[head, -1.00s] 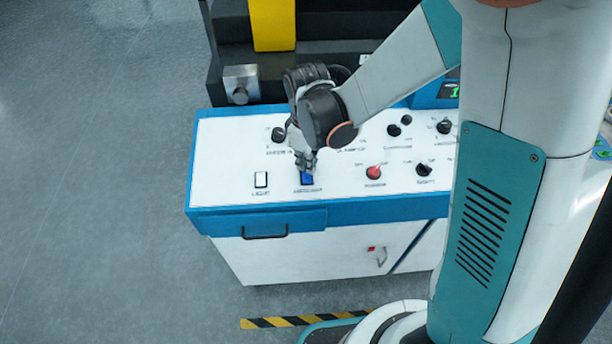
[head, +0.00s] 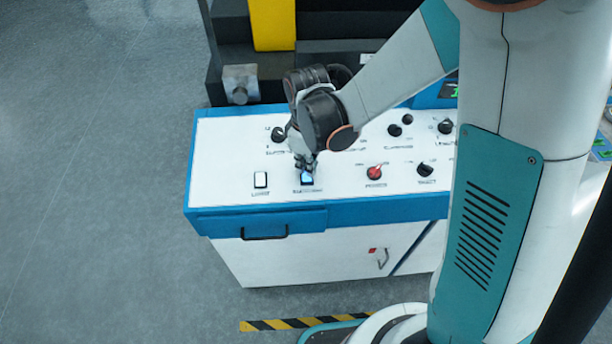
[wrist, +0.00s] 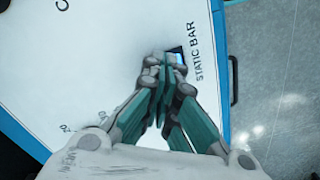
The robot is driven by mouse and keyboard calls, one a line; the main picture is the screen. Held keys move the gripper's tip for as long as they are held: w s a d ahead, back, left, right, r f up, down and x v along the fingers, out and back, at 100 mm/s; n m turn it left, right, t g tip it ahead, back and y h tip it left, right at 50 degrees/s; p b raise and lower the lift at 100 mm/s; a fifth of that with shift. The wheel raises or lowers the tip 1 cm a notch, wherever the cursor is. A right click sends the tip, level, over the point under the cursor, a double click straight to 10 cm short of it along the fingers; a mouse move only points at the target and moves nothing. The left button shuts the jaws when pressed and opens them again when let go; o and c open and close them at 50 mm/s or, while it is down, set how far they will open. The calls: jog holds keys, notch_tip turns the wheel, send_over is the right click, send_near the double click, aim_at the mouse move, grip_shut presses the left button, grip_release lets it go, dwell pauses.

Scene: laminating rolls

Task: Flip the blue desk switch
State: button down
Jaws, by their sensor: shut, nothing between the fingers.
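The blue desk switch (head: 307,178) sits near the front edge of the white panel on the desk (head: 225,185). Its face looks lit, light blue, in the head view. In the wrist view, the switch (wrist: 178,56) shows partly behind my fingertips, beside the label "STATIC BAR". My gripper (head: 304,163) is shut and empty, pointing down at the switch. In the wrist view the fingertips (wrist: 165,62) are together at the switch's edge. I cannot tell whether they touch it.
A white switch (head: 260,180) stands left of the blue one. A red knob (head: 374,173) and a black knob (head: 425,169) are to its right. Another black knob (head: 278,135) is behind. A handle (head: 264,233) is on the desk front. Open floor lies to the left.

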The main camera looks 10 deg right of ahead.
notch_tip(320, 180, up, 7)
jog(key=p, duration=0.4)
dwell(0.4)
dwell(0.5)
